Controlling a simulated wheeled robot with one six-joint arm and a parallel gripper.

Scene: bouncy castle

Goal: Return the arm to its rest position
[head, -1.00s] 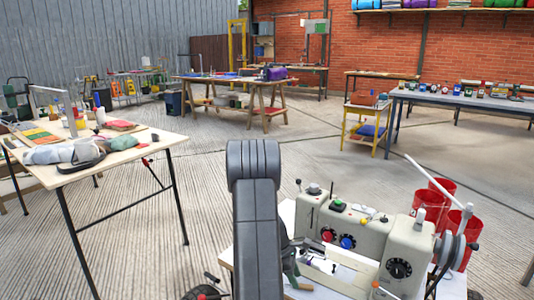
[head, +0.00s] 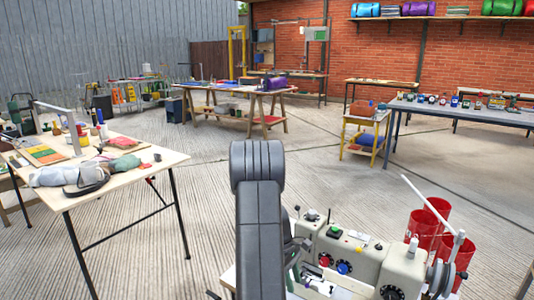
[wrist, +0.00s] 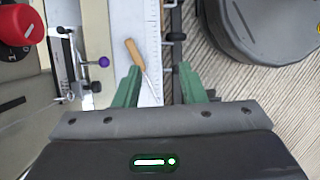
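My gripper (wrist: 160,85) shows in the wrist view with its two green fingers spread apart and nothing between them that it holds. Below the fingers lie a white sewing machine bed with a ruler strip (wrist: 150,50) and a tool with a wooden handle (wrist: 134,50); I cannot tell the height between them. In the head view my dark arm rises in the middle and hides most of the gripper. The sewing machine (head: 355,255) stands just right of my arm.
Red bins (head: 424,230) stand behind the machine at the right. A cluttered wooden table (head: 160,165) is at the left. A trestle table (head: 235,88) and a grey table (head: 470,113) stand farther back. The concrete floor between is open.

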